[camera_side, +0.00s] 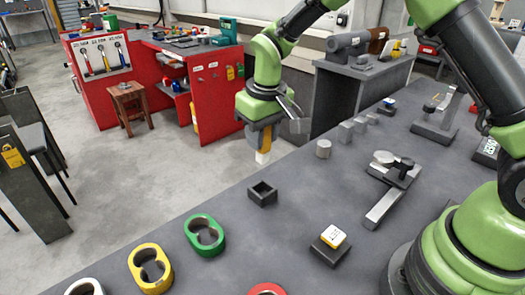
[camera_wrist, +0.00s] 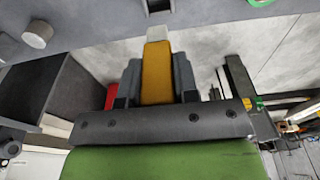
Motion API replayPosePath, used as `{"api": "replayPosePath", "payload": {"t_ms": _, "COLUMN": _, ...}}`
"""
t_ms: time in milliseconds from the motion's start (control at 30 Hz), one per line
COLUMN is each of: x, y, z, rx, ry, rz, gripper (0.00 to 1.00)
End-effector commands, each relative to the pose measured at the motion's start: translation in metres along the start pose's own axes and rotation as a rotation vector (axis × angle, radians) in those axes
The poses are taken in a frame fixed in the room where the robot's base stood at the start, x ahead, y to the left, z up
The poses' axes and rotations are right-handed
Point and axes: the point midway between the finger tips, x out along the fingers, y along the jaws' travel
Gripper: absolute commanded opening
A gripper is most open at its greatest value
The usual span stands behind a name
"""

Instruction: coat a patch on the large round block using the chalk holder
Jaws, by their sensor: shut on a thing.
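My gripper (camera_side: 263,137) is shut on the chalk holder (camera_side: 264,144), a yellow-orange body with a white tip pointing down. In the wrist view the chalk holder (camera_wrist: 157,75) sits between the dark grey fingers, its white tip beyond them. The tip is close to the far table edge in the side view and looks clear of any surface. A grey round block (camera_side: 323,149) stands upright on the table to the right of my gripper, apart from the tip. It also shows at the upper left in the wrist view (camera_wrist: 38,33). No coloured patch is visible on it.
Several smaller grey blocks (camera_side: 346,132) stand in a row behind the round block. An open dark square box (camera_side: 262,194) lies in front of my gripper.

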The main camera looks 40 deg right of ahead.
Motion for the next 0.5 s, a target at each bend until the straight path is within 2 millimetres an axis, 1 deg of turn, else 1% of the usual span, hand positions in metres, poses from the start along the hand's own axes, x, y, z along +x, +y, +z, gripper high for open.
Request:
{"api": "replayPosePath", "payload": {"t_ms": 167, "x": 0.000, "y": 0.000, "z": 0.000, "rx": 0.000, "ry": 0.000, "rz": 0.000, "gripper": 0.05}}
{"api": "replayPosePath", "payload": {"t_ms": 267, "x": 0.000, "y": 0.005, "z": -0.001, "rx": 0.012, "ry": 0.000, "rz": 0.001, "gripper": 0.05}}
{"api": "replayPosePath", "payload": {"t_ms": 367, "x": -0.001, "y": 0.023, "z": -0.002, "rx": 0.053, "ry": 0.000, "rz": 0.006, "gripper": 0.05}}
{"api": "replayPosePath", "payload": {"t_ms": 467, "x": -0.002, "y": 0.056, "z": -0.002, "rx": 0.128, "ry": 0.000, "rz": 0.015, "gripper": 0.05}}
{"api": "replayPosePath", "payload": {"t_ms": 500, "x": -0.003, "y": 0.073, "z": -0.001, "rx": 0.167, "ry": 0.000, "rz": 0.020, "gripper": 0.05}}
